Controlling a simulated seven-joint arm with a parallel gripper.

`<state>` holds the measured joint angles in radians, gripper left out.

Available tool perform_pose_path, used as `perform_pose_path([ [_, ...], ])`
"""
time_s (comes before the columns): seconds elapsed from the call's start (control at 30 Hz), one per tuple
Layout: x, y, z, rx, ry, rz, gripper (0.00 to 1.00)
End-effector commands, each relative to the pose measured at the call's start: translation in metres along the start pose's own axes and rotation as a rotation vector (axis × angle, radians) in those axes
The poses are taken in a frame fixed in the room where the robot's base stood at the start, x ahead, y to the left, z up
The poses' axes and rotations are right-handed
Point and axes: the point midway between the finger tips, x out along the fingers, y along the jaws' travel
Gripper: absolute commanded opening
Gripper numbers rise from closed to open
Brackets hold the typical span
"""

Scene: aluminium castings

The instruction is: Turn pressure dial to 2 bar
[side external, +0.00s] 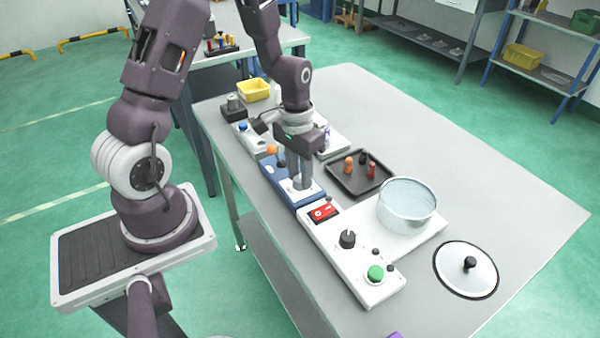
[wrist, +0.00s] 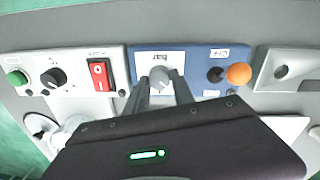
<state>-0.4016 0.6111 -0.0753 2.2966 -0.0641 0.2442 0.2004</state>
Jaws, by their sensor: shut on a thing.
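The pressure dial (wrist: 160,74) is a grey knob on a white plate marked "bar", which reads upside down in the wrist view. It sits on the blue panel (wrist: 197,62), which also shows in the side external view (side external: 279,178). My gripper (wrist: 161,86) points down at the dial, with one finger on each side of the knob, shut on it. In the side external view my gripper (side external: 301,183) stands over the white plate and hides most of the dial. The scale marks and the dial's setting are too small to read.
Beside the dial on the blue panel is an orange ball lever (wrist: 239,74). The neighbouring white panel holds a red switch (side external: 323,211), a black knob (side external: 348,239) and a green button (side external: 376,273). A glass pot (side external: 407,205) and a dark tray (side external: 344,184) with pegs stand nearby.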

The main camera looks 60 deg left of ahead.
Motion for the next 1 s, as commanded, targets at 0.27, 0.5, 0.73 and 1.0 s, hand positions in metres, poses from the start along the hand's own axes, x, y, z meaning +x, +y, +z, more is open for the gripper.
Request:
perform_pose_path([
  [0.27,-0.001,0.0,-0.001,-0.011,0.004,0.0,0.0],
  [0.5,-0.001,0.0,-0.001,-0.011,0.003,0.0,0.39],
  [0.73,0.0,0.0,0.0,-0.01,0.002,0.0,0.51],
  [1.0,-0.023,0.0,-0.002,-0.01,0.008,-0.001,0.51],
])
